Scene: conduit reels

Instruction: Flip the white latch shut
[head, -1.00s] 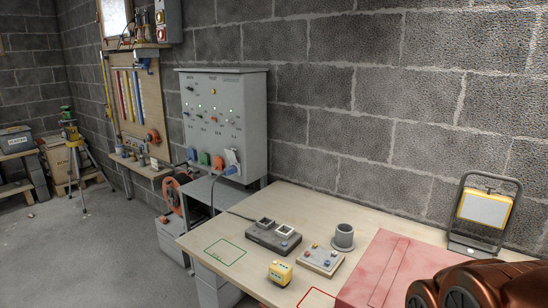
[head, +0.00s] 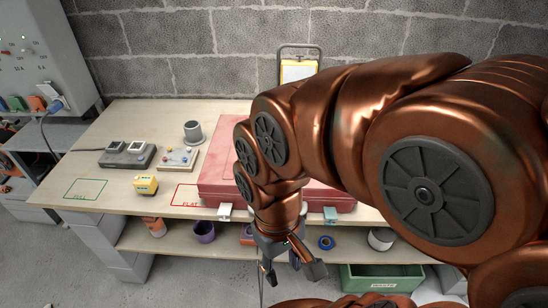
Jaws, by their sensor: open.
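A closed red case (head: 208,172) lies on the workbench, partly hidden behind my copper arm. On its front edge, a small whitish latch (head: 225,211) shows left of my arm. A second, pale teal-looking latch (head: 330,214) shows right of my arm. Both are too small for me to tell whether they are open or shut. My gripper (head: 291,271) is open and empty. It points down in front of the bench, below the case's front edge and between the two latches in the picture, apart from both.
The workbench (head: 125,122) carries a grey charger (head: 126,155), a button box (head: 177,159), a grey cup (head: 192,133) and a yellow block (head: 145,185). A work lamp (head: 297,72) stands behind the case. A shelf (head: 200,240) below holds tape and pots; a green bin (head: 383,278) stands beneath.

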